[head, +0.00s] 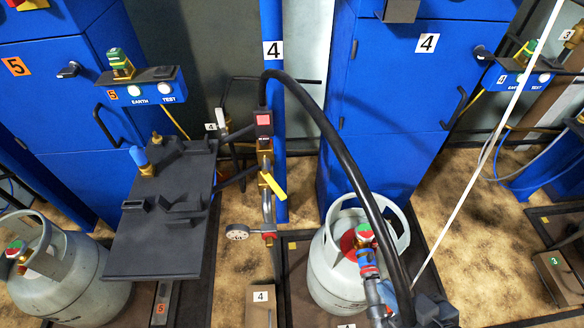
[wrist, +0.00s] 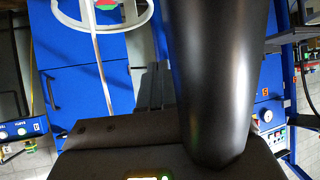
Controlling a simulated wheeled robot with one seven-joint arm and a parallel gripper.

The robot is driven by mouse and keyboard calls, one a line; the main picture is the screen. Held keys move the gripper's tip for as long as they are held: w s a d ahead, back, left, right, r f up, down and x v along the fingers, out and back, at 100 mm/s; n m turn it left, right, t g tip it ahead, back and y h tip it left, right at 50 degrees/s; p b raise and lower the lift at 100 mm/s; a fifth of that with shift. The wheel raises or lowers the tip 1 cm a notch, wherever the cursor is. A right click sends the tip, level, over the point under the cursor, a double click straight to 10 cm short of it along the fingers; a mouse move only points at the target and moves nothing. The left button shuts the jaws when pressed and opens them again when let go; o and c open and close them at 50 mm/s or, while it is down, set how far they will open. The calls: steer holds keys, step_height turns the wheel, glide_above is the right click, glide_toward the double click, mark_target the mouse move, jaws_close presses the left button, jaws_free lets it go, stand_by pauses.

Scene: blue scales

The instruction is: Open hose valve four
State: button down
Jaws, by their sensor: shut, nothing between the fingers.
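The hose valve with a yellow lever (head: 273,186) sits on the brass fitting below the red-marked block, beside the blue post with label 4 (head: 273,50). The lever slants down to the right. A black hose (head: 335,150) arches from the top of this fitting, over gas cylinder four (head: 333,272), to the lower right. My gripper (head: 436,310) appears as a dark block at the bottom edge, right of the cylinder and well away from the lever. It is shut and empty. In the wrist view a large black rounded shape (wrist: 222,80) blocks much of the picture; the lever is not visible there.
Blue cabinet 4 (head: 400,90) is behind the cylinder. A thin white line (head: 490,145) slants across the right side.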

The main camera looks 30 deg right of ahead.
mark_target(273, 185)
steer(key=w+d+f+g+y+p, duration=0.1)
steer(key=w+f+g, duration=0.15)
steer(key=w, duration=0.55)
steer(key=w+d+f+g+y, duration=0.2)
steer(key=w+f, duration=0.1)
steer(key=w, duration=0.6)
steer(key=w+d+r+n+g+y, duration=0.35)
steer(key=w+r, duration=0.55)
steer(key=w, duration=0.4)
steer(key=w+a+f+t+p, duration=0.1)
steer(key=w+a+f, duration=0.1)
steer(key=a+f, duration=0.5)
steer(key=shift+w+a+f+p, duration=0.3)
steer(key=shift+a+p, duration=0.1)
steer(key=shift+a, duration=1)
